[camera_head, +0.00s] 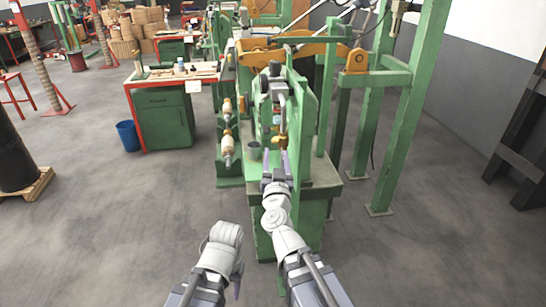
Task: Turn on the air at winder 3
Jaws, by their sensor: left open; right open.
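A green winder (310,110) stands in front of me, with grey fittings and a hose on its front. A small brass-coloured fitting (280,140) sits low on that hose line, too small to tell its handle position. No winder number is readable. My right gripper (277,163) is open just below the brass fitting in the picture, its two fingers pointing up towards it. I cannot tell whether they touch it. My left gripper (238,280) hangs low over the floor in front of the winder, empty and apart from everything; its wrist partly hides its fingers.
A dark cup (254,150) stands on the machine ledge, left of my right gripper. Wire spools (227,145) are mounted at its left side. A green workbench (165,118) and blue bin (128,135) stand further left. Green posts (403,130) stand right.

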